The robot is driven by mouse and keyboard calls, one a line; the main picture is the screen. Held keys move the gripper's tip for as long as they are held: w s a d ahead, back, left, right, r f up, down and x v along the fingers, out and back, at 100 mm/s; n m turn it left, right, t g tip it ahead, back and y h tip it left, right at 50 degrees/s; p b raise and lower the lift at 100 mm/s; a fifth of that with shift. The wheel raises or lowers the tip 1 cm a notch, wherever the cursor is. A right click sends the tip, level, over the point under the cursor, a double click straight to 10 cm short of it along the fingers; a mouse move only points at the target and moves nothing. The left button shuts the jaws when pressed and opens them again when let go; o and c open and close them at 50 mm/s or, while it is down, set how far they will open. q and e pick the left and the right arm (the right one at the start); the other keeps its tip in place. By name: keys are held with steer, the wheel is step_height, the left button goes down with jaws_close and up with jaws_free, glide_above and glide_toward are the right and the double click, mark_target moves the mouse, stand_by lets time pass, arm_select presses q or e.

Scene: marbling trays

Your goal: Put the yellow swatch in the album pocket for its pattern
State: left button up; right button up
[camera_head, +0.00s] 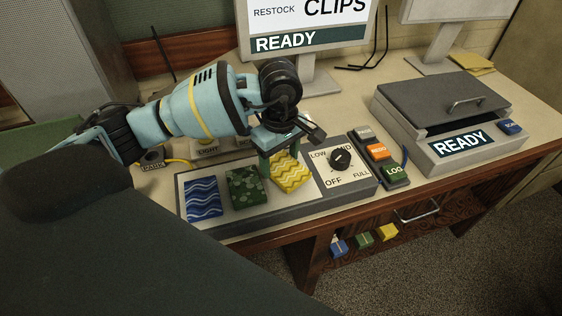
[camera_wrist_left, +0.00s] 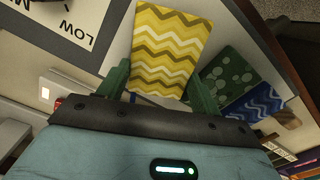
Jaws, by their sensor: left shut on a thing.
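The yellow swatch (camera_head: 293,174) has a zigzag pattern and is at the right end of a row of swatches on the pale panel. My left gripper (camera_head: 280,157) is over it, shut on its far edge. In the left wrist view the yellow swatch (camera_wrist_left: 166,42) reaches out from between the green fingers (camera_wrist_left: 160,90). I cannot tell whether it is clear of the panel. A green dotted swatch (camera_head: 247,189) and a blue wavy swatch (camera_head: 203,200) lie to its left. I cannot make out an album pocket. My right gripper is out of view.
A dial (camera_head: 341,160) and a button strip with a green LOG button (camera_head: 395,173) stand right of the swatches. A grey lidded box (camera_head: 440,105) marked READY is farther right. Blue, green and yellow small items (camera_head: 362,240) sit below the desk front. Monitors stand behind.

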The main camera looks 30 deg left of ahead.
arm_select(q)
step_height(320, 180, up, 3)
steer(key=shift+f, duration=0.15)
steer(key=s+d, duration=0.3)
steer(key=s, duration=0.4)
steer(key=s+d+r, duration=0.1)
steer(key=s+d, duration=0.3)
steer(key=s, duration=0.3)
steer(key=shift+s+d+b, duration=0.15)
steer(key=shift+b, duration=0.25)
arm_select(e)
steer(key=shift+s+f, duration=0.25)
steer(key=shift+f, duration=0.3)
arm_select(q)
steer(key=shift+r, duration=0.15)
